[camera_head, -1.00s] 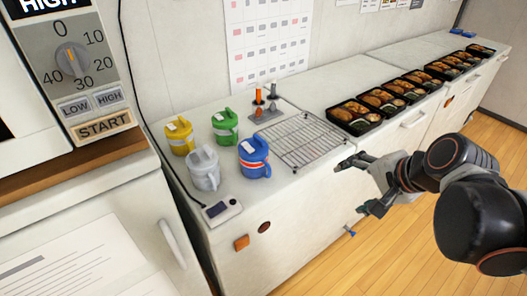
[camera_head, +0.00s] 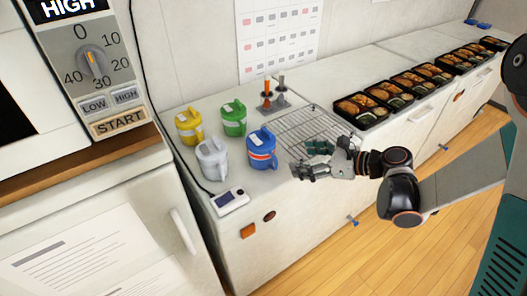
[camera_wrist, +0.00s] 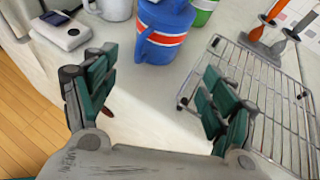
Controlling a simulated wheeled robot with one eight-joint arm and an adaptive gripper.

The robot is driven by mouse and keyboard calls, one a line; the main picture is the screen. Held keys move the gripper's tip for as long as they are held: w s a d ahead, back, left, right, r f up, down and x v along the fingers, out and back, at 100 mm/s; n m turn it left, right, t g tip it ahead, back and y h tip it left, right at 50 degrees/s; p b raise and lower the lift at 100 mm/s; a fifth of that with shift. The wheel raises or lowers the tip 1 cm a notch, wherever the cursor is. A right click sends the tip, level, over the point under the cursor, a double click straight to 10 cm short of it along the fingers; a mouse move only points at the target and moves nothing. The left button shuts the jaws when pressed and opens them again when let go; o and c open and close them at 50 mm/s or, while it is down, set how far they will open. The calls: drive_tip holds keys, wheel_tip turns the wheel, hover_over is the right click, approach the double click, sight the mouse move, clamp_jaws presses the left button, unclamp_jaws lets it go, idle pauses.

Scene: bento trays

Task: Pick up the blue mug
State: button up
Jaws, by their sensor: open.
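The blue mug (camera_head: 262,150) has a white and orange band and stands upright on the white counter, right of the grey mug. In the wrist view the blue mug (camera_wrist: 163,32) is at the top centre, ahead of my fingers, with its handle on the left side. My gripper (camera_head: 307,160) is just right of the blue mug, over the counter's front edge and the wire rack. Its jaws (camera_wrist: 155,98) are open and empty, with a clear gap between them and the mug.
A grey mug (camera_head: 212,160), a yellow mug (camera_head: 188,127) and a green mug (camera_head: 233,119) stand close to the blue one. A wire rack (camera_head: 300,125) lies to the right. A small white device (camera_head: 230,201) is in front. Several bento trays (camera_head: 362,110) line the back right.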

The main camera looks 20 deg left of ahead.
sight(267, 156)
drive_tip(key=b+x, duration=0.2)
drive_tip(key=x, duration=0.6)
drive_tip(key=shift+w+a+f, duration=0.1)
drive_tip(key=shift+a, duration=0.25)
drive_tip(key=b+x, duration=0.2)
drive_tip(key=x, duration=0.3)
drive_tip(key=shift+a+b, duration=0.1)
drive_tip(key=shift+b, duration=0.25)
drive_tip(key=c, duration=1.1)
